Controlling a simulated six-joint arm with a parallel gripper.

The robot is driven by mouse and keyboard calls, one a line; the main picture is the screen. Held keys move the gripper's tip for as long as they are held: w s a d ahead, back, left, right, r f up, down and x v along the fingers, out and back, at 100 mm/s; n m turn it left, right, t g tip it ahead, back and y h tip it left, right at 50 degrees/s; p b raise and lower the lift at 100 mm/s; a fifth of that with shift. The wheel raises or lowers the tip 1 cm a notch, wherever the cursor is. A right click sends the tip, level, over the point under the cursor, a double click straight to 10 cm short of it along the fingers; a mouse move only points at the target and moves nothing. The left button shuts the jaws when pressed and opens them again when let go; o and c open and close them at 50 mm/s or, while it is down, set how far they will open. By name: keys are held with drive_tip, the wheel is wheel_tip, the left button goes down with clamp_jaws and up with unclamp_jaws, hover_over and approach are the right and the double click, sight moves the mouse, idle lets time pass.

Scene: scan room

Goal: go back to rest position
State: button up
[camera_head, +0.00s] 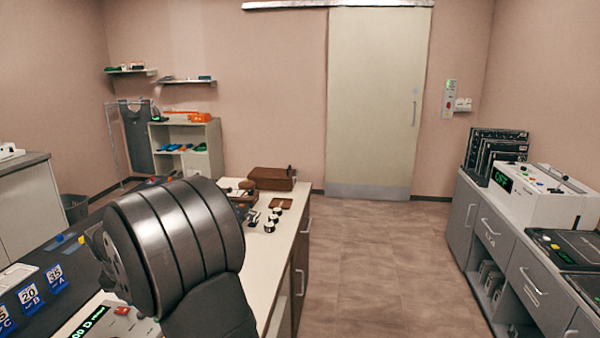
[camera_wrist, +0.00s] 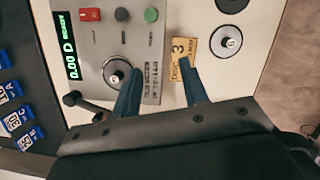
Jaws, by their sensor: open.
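My gripper (camera_wrist: 160,78) is open in the wrist view, with nothing between its two blue-grey fingers. The left finger overlaps the panel's lower edge near a round dial (camera_wrist: 117,74). The right finger is just below the tag. I cannot tell whether either finger touches anything. In the head view my dark arm link covers much of the left counter, and the fingers are hidden.
The panel has a green display (camera_wrist: 68,45) and a lever (camera_wrist: 85,103). Blue lettered tags (camera_head: 30,295) line the counter's left. Small round pieces (camera_head: 270,222) and a brown box (camera_head: 272,178) stand farther along. Open floor (camera_head: 375,265) separates this counter from the right cabinets (camera_head: 510,260).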

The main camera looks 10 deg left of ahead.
drive_tip(key=s+d+f+m+g+h, duration=0.1)
drive_tip(key=s+d+f+m+h, duration=0.15)
drive_tip(key=d+m, duration=0.8)
drive_tip(key=s+d+f+m+g+h, duration=0.1)
drive_tip(key=s+d+f+m, duration=0.2)
drive_tip(key=d+m, duration=0.7)
drive_tip(key=shift+s+a+f+n, duration=0.15)
drive_tip(key=shift+s+f+n, duration=0.15)
drive_tip(key=shift+f+n, duration=0.45)
drive_tip(key=shift+s+a+f+n, duration=0.15)
drive_tip(key=shift+s+f+n, duration=0.15)
drive_tip(key=shift+n, duration=0.7)
